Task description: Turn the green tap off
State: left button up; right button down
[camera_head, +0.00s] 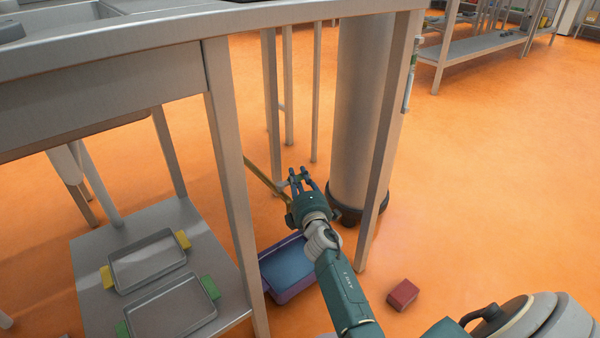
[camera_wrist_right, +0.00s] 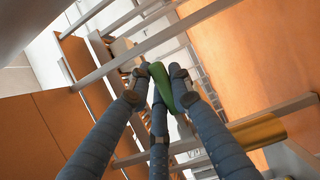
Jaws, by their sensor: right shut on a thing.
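The green tap handle (camera_wrist_right: 161,84) shows in the right wrist view as a green piece between my fingers. My right gripper (camera_wrist_right: 163,82) is shut on it, with its fingers around the handle. In the head view my right gripper (camera_head: 301,180) is under the steel table, beside a thin brass-coloured pipe (camera_head: 262,177). The green handle cannot be made out there. A brass-coloured cylinder (camera_wrist_right: 257,132) shows at the right of the wrist view. My left gripper is not in view.
A purple bin with a blue inside (camera_head: 287,268) stands on the floor below my right gripper. Table legs (camera_head: 232,190) and a thick grey column (camera_head: 358,110) stand close to the arm. A low shelf with trays (camera_head: 150,262) is left. A red block (camera_head: 402,295) lies on open orange floor.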

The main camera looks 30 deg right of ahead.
jog(key=shift+w+r+n+y, duration=0.1)
jog(key=shift+w+n+y, duration=0.15)
jog(key=shift+y, duration=0.35)
jog(key=c, duration=1.5)
grip_release()
jog(key=shift+c, duration=0.2)
jog(key=v, duration=1.2)
jog(key=shift+f, duration=0.3)
